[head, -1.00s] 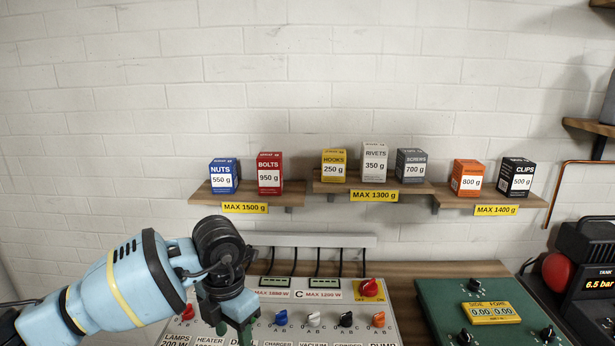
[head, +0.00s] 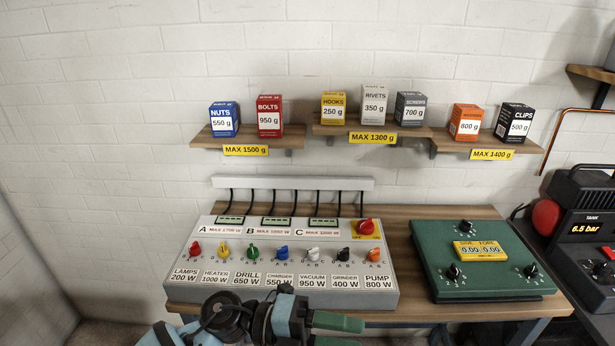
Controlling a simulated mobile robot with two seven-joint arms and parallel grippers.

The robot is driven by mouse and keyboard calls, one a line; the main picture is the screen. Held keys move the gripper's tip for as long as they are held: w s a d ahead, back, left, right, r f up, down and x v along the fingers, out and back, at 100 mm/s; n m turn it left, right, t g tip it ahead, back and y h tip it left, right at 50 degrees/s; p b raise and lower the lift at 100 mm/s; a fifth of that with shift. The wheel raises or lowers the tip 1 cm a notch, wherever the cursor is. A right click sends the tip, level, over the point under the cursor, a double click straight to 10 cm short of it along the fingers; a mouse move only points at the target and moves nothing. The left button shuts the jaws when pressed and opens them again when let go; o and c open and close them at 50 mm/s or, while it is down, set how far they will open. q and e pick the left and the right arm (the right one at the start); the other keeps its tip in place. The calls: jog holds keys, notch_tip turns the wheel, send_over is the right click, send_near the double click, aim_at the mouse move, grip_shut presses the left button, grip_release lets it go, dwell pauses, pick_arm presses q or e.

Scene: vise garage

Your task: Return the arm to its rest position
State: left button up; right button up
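My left arm shows at the bottom edge of the head view, in front of the workbench. Its gripper (head: 345,334) points to the right, with two green fingers that show a gap and nothing between them; the lower finger is cut off by the picture edge. It is below and apart from the grey switch panel (head: 385,293). My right gripper is not in view.
The wooden bench (head: 410,318) carries the switch panel and a green box (head: 480,285) with dials. A compressor (head: 590,205) stands at the right. Shelves (head: 290,142) with several small boxes hang on the wall above.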

pick_arm(q)
jog(key=w+a+f+n+t+y, duration=0.2)
jog(key=a+f+n+t+y, duration=0.4)
jog(key=n+t, duration=0.6)
jog(key=w+a+f+n+t+y, duration=0.1)
jog(key=a+f+n+t+y, duration=0.2)
jog(key=a+f+n+t, duration=0.9)
jog(key=s+a+f+n+g+y, duration=0.3)
jog(key=s+a+f+n+g, duration=0.1)
jog(key=s, duration=0.4)
jog(key=s+a+f+n+g+y, duration=0.4)
jog(key=s+f+n+g, duration=0.2)
jog(key=s+f+n, duration=0.2)
jog(key=shift+s+f+g, duration=0.35)
jog(key=shift+f+g, duration=0.05)
jog(key=shift+f, duration=0.1)
